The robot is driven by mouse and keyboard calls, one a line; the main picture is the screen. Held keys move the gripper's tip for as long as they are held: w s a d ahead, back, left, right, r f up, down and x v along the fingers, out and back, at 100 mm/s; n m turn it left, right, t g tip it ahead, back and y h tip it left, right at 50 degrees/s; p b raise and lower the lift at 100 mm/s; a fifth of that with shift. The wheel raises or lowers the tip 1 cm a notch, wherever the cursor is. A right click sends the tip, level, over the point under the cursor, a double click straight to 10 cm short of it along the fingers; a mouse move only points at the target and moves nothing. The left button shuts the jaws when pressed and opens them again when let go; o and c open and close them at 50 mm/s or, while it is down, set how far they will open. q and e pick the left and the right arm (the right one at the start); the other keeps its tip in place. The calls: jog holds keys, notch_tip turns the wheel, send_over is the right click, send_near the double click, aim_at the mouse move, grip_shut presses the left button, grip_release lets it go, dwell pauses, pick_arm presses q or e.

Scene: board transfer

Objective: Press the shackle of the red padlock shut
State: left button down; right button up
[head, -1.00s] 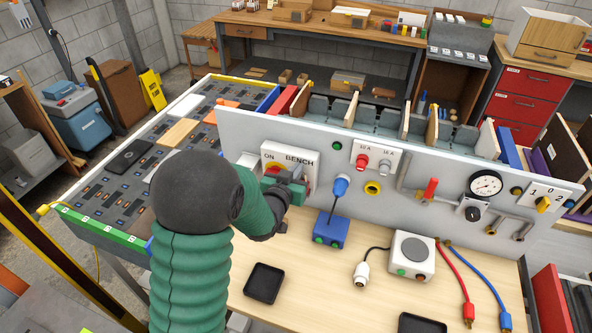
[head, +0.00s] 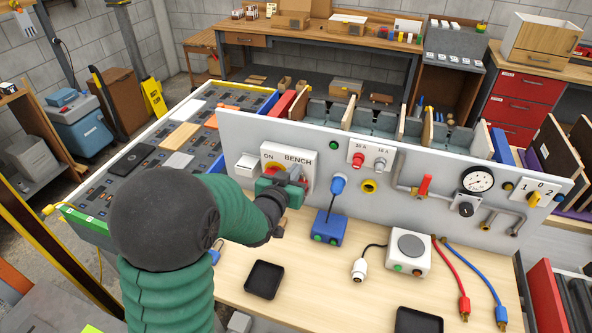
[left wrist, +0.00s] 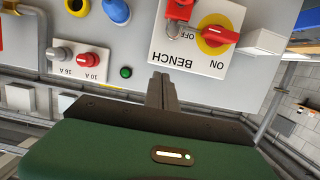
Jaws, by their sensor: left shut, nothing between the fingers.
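The red padlock (left wrist: 180,10) shows at the top edge of the left wrist view, which is upside down. Its grey shackle (left wrist: 172,29) lies against the white BENCH plate (left wrist: 186,45); I cannot tell whether it is open or shut. Beside it is a red switch handle on a yellow disc (left wrist: 214,36). My left gripper's fingers (left wrist: 162,90) are shut and empty, pointing at the panel near the plate's edge, apart from the padlock. In the head view my left gripper (head: 283,188) covers much of the plate's lower part and the padlock is not clear. My right gripper is not in view.
The upright grey panel (head: 420,165) carries a blue plug (head: 338,185), a red valve handle (head: 424,184) and a gauge (head: 478,180). On the bench below are a blue box (head: 329,228), a white box (head: 408,250) and black trays (head: 264,279). Bare wood lies between them.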

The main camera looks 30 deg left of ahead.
pick_arm(q)
jog(key=v, duration=0.4)
jog(key=shift+s+a+f, duration=0.1)
jog(key=shift+s, duration=0.3)
jog(key=s+d+f+m+g+h, duration=0.15)
jog(key=s+d+f+g, duration=0.25)
jog(key=d+f+g, duration=0.45)
jog(key=s+d+f+g+h, duration=0.1)
jog(key=s+d+f+g, duration=0.1)
jog(key=s+f, duration=0.2)
jog(key=s+d+f+m+g+h, duration=0.1)
jog(key=s+d+f+g, duration=0.1)
jog(key=s, duration=0.6)
jog(key=shift+s+d+f, duration=0.25)
jog(key=shift+d+f, duration=0.55)
jog(key=shift+f, duration=0.05)
